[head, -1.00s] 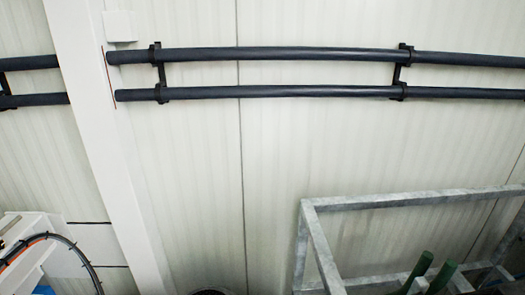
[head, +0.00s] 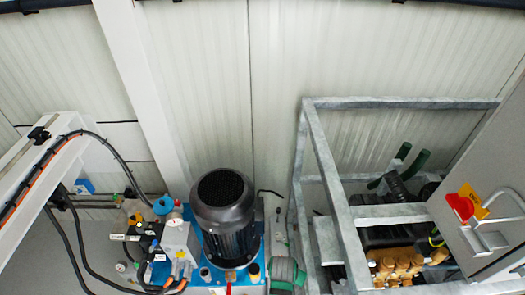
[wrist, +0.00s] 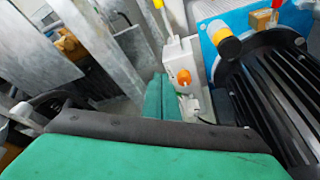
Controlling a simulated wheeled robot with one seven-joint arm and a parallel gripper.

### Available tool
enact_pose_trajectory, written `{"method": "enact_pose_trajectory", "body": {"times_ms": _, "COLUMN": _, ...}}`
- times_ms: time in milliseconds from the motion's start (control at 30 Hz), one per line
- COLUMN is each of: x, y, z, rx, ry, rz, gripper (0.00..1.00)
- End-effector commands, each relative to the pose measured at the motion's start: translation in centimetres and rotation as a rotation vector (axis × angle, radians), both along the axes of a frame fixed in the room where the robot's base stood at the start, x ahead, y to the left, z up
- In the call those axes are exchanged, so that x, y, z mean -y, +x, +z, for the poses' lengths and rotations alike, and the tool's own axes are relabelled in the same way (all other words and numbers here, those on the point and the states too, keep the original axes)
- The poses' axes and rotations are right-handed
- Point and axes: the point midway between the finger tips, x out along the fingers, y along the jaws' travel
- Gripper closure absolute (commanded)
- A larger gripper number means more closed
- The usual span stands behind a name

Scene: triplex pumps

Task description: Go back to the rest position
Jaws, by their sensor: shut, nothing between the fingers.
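My gripper (wrist: 160,98) shows in the wrist view as narrow teal fingers beyond the dark edge of my wide green wrist body. It is shut with nothing between the fingers. In the head view, a grey-green part of my arm (head: 286,272) shows at the bottom, between the black motor (head: 225,215) and the galvanised frame (head: 327,165). The rest of my arm is out of view there. In the wrist view, the motor (wrist: 265,95) is close on the right and grey frame bars (wrist: 95,50) are on the left.
The motor stands on a blue base with valves and hoses (head: 170,250) to its left. Inside the frame are a brass pump (head: 400,265) and green handles. A grey cabinet with a red-yellow switch (head: 465,205) is at right. The wall (head: 210,80) is behind.

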Motion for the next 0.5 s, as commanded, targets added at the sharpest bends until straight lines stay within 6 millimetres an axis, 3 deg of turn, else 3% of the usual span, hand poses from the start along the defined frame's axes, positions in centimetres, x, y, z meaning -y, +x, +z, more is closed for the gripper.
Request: {"method": "enact_pose_trajectory", "body": {"times_ms": 500, "x": -0.4, "y": -3.6, "z": -1.2, "rx": 0.103, "ry": -0.035, "rz": 0.07, "gripper": 1.0}}
